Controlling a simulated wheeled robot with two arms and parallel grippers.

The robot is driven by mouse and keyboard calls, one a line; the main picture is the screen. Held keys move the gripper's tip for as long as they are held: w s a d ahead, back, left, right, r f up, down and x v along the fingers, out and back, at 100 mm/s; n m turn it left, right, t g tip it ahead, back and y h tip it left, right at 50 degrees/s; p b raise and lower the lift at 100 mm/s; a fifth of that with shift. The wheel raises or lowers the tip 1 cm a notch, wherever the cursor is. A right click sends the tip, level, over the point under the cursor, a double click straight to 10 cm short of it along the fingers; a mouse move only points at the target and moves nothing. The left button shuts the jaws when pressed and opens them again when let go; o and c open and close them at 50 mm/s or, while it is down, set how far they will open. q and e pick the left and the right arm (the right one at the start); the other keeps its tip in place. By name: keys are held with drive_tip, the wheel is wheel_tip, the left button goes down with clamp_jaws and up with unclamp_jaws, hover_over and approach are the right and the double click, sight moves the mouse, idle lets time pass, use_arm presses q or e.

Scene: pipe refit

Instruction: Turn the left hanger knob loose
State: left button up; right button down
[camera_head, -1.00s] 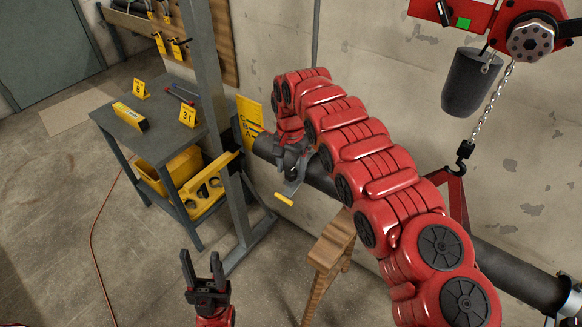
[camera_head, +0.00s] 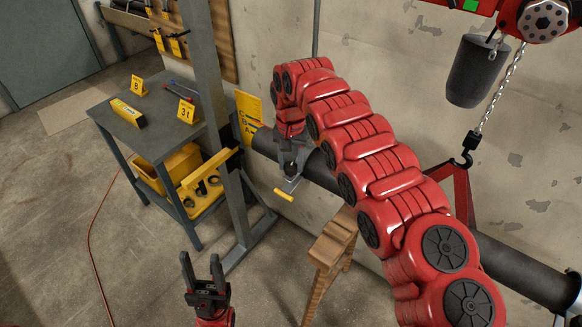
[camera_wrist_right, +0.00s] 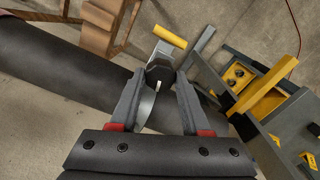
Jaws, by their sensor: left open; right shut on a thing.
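The dark pipe (camera_head: 320,172) runs from the grey post at left to the lower right along the wall. My right gripper (camera_head: 291,166) is at the pipe's left end, partly hidden by its own arm. In the right wrist view, its fingers (camera_wrist_right: 161,82) are shut on a dark knob (camera_wrist_right: 160,70), taken to be the left hanger knob. A grey bracket with a yellow handle (camera_wrist_right: 169,37) is just beyond the knob; the handle (camera_head: 285,194) also shows in the head view. The knob is hidden in the head view. My left gripper (camera_head: 203,270) is open and empty, low over the floor.
A grey cart (camera_head: 150,140) with yellow bins stands left of the grey post (camera_head: 215,100). A wooden stand (camera_head: 330,250) is below the pipe. A chain hoist (camera_head: 540,20) with hook and dark weight (camera_head: 475,70) hangs at right. Floor around my left gripper is clear.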

drive_tip(key=shift+f+n+b, duration=0.3)
drive_tip(key=shift+n+b, duration=0.5)
drive_tip(key=shift+n, duration=0.1)
drive_tip(key=n, duration=0.1)
drive_tip(key=n+b, duration=0.1)
drive_tip(key=shift+a+r+n, duration=0.1)
drive_tip(key=shift+r+n, duration=0.1)
drive_tip(key=shift+n, duration=0.2)
drive_tip(key=n+b, duration=0.1)
drive_tip(key=n, duration=0.1)
drive_tip(key=shift+r+n, duration=0.1)
drive_tip(key=shift+n, duration=0.3)
drive_tip(key=n, duration=1.2)
drive_tip(key=shift+n, duration=0.3)
drive_tip(key=n, duration=0.3)
drive_tip(key=shift+r+n+p, duration=0.1)
drive_tip(key=shift+n+p, duration=0.2)
drive_tip(key=shift+p, duration=0.1)
drive_tip(key=shift+n, duration=1.9)
